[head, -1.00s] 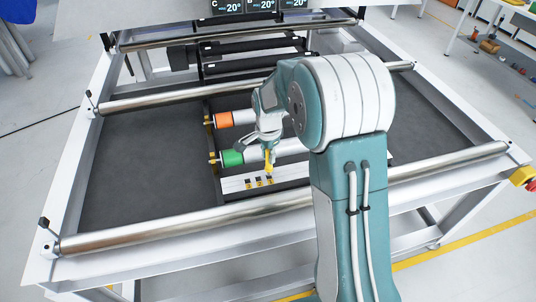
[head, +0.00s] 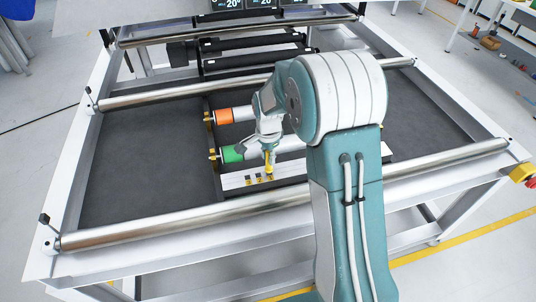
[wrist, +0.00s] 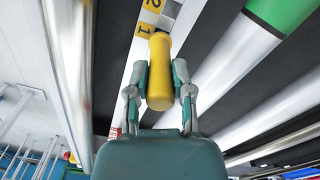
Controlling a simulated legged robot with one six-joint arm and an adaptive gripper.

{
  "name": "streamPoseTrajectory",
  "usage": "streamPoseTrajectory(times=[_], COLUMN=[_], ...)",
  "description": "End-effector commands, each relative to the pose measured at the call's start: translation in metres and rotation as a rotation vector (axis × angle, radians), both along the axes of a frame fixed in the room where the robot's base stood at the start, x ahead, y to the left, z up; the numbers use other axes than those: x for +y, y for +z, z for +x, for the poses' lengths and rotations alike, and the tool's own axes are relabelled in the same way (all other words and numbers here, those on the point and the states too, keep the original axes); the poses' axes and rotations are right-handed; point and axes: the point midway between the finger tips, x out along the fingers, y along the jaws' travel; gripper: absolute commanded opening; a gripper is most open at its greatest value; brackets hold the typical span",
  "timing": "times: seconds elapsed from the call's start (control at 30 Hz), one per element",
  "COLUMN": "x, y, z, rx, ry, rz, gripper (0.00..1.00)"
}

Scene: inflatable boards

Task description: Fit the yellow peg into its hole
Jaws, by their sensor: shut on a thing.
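The yellow peg (wrist: 158,75) is held between the two fingers of my gripper (wrist: 160,88) in the wrist view. In the head view the peg (head: 269,162) hangs roughly upright below my gripper (head: 268,146), with its lower end at the right-hand labelled spot of the white strip (head: 232,182). In the wrist view the strip (wrist: 138,48) carries yellow labels "1" and "2", and the peg's far end lies beside label "1" (wrist: 146,30). The peg hides the hole there, so I cannot tell whether its tip is inside or just above it.
A green-banded roller (head: 233,153) and an orange-banded roller (head: 224,116) lie behind the strip. A long metal roller (head: 190,219) runs along the frame in front. The dark bed to the left (head: 145,150) is clear.

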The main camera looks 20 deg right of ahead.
Motion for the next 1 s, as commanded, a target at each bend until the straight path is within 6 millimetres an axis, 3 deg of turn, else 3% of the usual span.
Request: streamPoseTrajectory(times=[0.7,0.73,0.8,1.0], x=[0.0,0.0,0.0,0.0], y=[-0.015,-0.015,-0.015,-0.015], z=[0.0,0.0,0.0,0.0], rx=[0.0,-0.001,-0.001,-0.001], ry=[0.0,0.0,0.0,0.0], rz=[0.0,0.0,0.0,0.0], gripper=[0.0,0.39,0.7,0.7])
